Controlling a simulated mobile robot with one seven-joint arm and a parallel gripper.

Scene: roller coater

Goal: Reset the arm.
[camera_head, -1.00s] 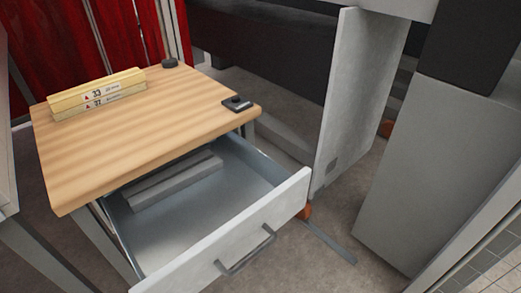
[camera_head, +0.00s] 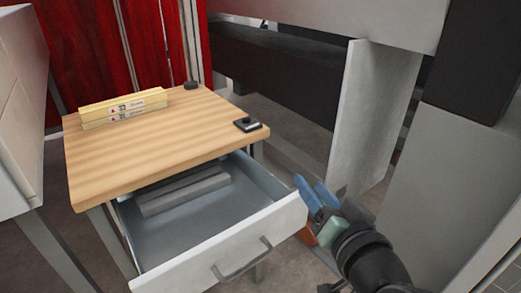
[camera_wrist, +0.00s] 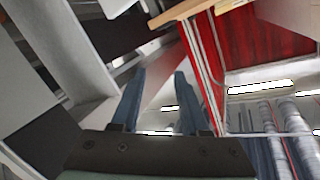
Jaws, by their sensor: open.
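My gripper (camera_head: 317,194) shows in the head view at the lower right, just beside the front corner of the open drawer. Its two blue fingers point up and left, apart and with nothing between them. In the wrist view the fingers (camera_wrist: 157,95) are also spread, with empty space between. I cannot tell whether a finger touches the drawer front.
A wooden-topped table (camera_head: 110,167) carries yellow boxes (camera_head: 124,108), a small black round object (camera_head: 190,86) and a small dark device (camera_head: 247,124). Its drawer (camera_head: 225,243) is pulled out and holds grey bars (camera_head: 183,193). A grey panel (camera_head: 371,115) stands right of my gripper.

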